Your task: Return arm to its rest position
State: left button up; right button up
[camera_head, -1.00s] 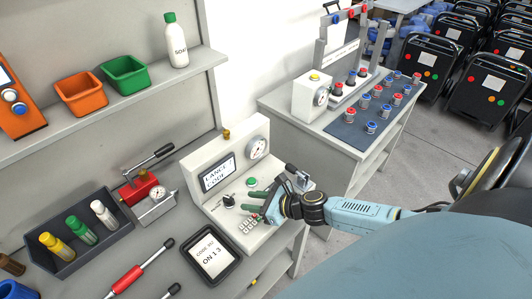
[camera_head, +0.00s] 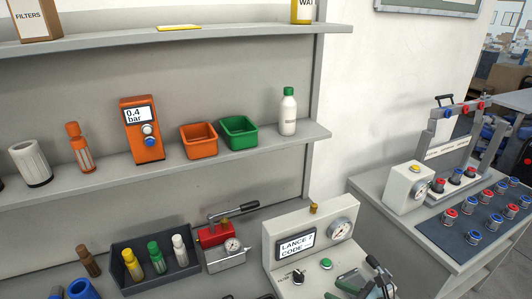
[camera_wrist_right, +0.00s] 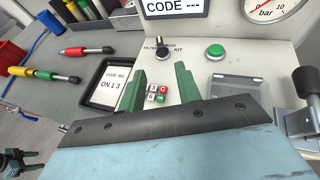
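My right gripper (camera_head: 362,284) shows at the bottom edge of the head view, in front of the white test panel (camera_head: 284,222). In the right wrist view its two green fingers (camera_wrist_right: 162,88) stand apart with nothing between them. They are over the small keypad (camera_wrist_right: 158,93) on the panel; contact cannot be told. The panel's screen (camera_head: 296,243) shows a LANCE line and a CODE line. A dark gripper-like shape (camera_wrist_right: 18,163) at the lower left of the wrist view looks like my left gripper; its fingers are too small to judge. The head view does not show it.
A code tablet (camera_wrist_right: 112,85) lies left of the keypad. A shelf (camera_head: 262,145) carries bins and a soap bottle. A side table (camera_head: 377,190) stands right.

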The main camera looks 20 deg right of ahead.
jog(key=s+a+r+n+g+y, duration=0.2)
jog(key=s+a+n+g, duration=0.2)
jog(key=s+a+n, duration=0.55)
jog(key=s+a+r+n+g+y, duration=0.1)
jog(key=s+a+r+n+g, duration=0.25)
jog(key=a+n, duration=1)
jog(key=s+d+r+n+h, duration=0.1)
jog(key=s+d+n+h, duration=0.1)
jog(key=d+n+h, duration=0.4)
jog(key=s+d+n+h, duration=0.3)
jog(key=d, duration=0.6)
notch_tip(320, 180, down, 32)
jog(key=s+r+g+b, duration=0.1)
jog(key=s+g+b, duration=0.1)
jog(key=b, duration=0.5)
jog(key=s+d+f+b, duration=0.1)
jog(key=s+f+b, duration=0.2)
jog(key=s+f, duration=0.5)
jog(key=s+d+f+g+b, duration=0.1)
jog(key=s+f+b, duration=0.2)
jog(key=s+f, duration=0.5)
notch_tip(320, 180, down, 6)
jog(key=shift+d+r+n, duration=0.1)
jog(key=shift+d+n, duration=0.2)
jog(key=shift+n, duration=0.1)
jog(key=shift+c, duration=0.4)
